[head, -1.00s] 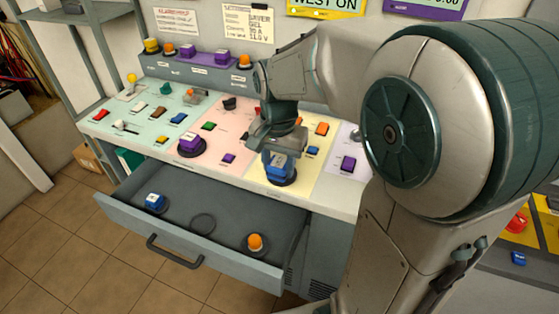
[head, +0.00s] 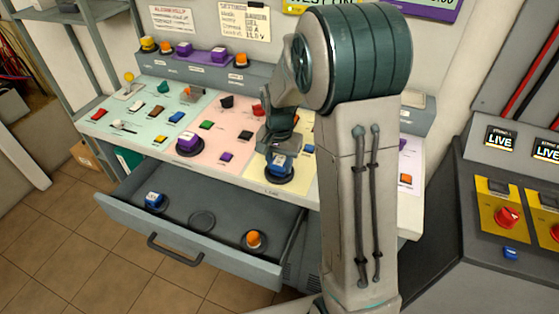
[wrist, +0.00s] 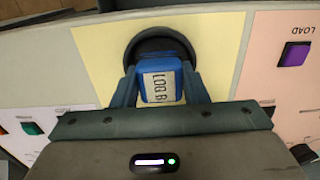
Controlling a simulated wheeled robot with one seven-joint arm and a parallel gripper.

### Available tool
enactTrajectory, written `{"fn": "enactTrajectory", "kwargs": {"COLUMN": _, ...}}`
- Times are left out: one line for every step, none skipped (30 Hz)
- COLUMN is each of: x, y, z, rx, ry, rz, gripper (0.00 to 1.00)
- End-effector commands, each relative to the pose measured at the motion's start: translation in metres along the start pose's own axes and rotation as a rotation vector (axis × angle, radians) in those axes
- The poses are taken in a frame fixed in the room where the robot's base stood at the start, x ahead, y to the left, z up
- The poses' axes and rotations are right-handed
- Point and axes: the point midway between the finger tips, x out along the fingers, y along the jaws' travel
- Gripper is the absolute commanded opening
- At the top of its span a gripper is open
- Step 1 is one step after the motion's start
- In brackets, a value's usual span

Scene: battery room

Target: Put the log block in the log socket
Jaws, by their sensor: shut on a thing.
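The log block is a blue block with a white label reading "LOG" and a further character (wrist: 163,83). It also shows in the head view (head: 281,164). It sits at the black round socket (wrist: 160,41) on the front of the yellow panel; the socket's rim shows around its base in the head view (head: 279,175). The block looks upright, but I cannot tell whether it is fully seated. My gripper (wrist: 161,92) is shut on the block from both sides, and in the head view it comes down from above and behind (head: 279,148).
A purple block (head: 189,142) stands in a round base on the pink panel to the left. Small coloured switches cover the desk.

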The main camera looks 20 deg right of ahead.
Motion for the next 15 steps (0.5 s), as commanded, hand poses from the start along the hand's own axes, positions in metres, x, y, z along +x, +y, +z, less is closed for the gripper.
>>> {"fn": "enactTrajectory", "kwargs": {"x": 0.0008, "y": -0.0001, "z": -0.0001, "rx": 0.0, "ry": 0.001, "rz": -0.001, "gripper": 0.17}}
{"fn": "enactTrajectory", "kwargs": {"x": 0.001, "y": -0.0002, "z": -0.0001, "rx": 0.0, "ry": 0.001, "rz": -0.001, "gripper": 0.17}}
{"fn": "enactTrajectory", "kwargs": {"x": 0.001, "y": -0.0002, "z": -0.0002, "rx": 0.0, "ry": 0.001, "rz": -0.001, "gripper": 0.17}}
{"fn": "enactTrajectory", "kwargs": {"x": 0.001, "y": -0.0002, "z": -0.0001, "rx": 0.0, "ry": 0.001, "rz": -0.001, "gripper": 0.17}}
{"fn": "enactTrajectory", "kwargs": {"x": 0.0009, "y": -0.0002, "z": -0.0001, "rx": 0.0, "ry": 0.001, "rz": -0.001, "gripper": 0.17}}
{"fn": "enactTrajectory", "kwargs": {"x": 0.0009, "y": -0.0002, "z": -0.0001, "rx": 0.0, "ry": 0.001, "rz": -0.001, "gripper": 0.17}}
{"fn": "enactTrajectory", "kwargs": {"x": 0.001, "y": -0.0002, "z": -0.0001, "rx": 0.0, "ry": 0.001, "rz": -0.001, "gripper": 0.17}}
{"fn": "enactTrajectory", "kwargs": {"x": 0.0015, "y": -0.0002, "z": 0.0, "rx": 0.0, "ry": 0.001, "rz": -0.001, "gripper": 0.17}}
{"fn": "enactTrajectory", "kwargs": {"x": 0.0029, "y": -0.0002, "z": 0.0, "rx": 0.0, "ry": 0.001, "rz": -0.001, "gripper": 0.17}}
{"fn": "enactTrajectory", "kwargs": {"x": 0.0041, "y": -0.0002, "z": 0.0, "rx": 0.0, "ry": 0.001, "rz": -0.001, "gripper": 0.17}}
{"fn": "enactTrajectory", "kwargs": {"x": 0.0053, "y": -0.0002, "z": 0.0, "rx": 0.0, "ry": 0.001, "rz": -0.001, "gripper": 0.17}}
{"fn": "enactTrajectory", "kwargs": {"x": 0.0055, "y": -0.0001, "z": 0.0, "rx": 0.0, "ry": 0.001, "rz": -0.001, "gripper": 0.42}}
{"fn": "enactTrajectory", "kwargs": {"x": 0.0045, "y": -0.0001, "z": 0.0, "rx": 0.0, "ry": 0.001, "rz": -0.001, "gripper": 0.51}}
{"fn": "enactTrajectory", "kwargs": {"x": 0.0044, "y": -0.0001, "z": 0.0001, "rx": 0.0, "ry": 0.001, "rz": -0.001, "gripper": 0.59}}
{"fn": "enactTrajectory", "kwargs": {"x": 0.0044, "y": -0.0001, "z": 0.0001, "rx": 0.0, "ry": 0.001, "rz": 0.0, "gripper": 0.61}}
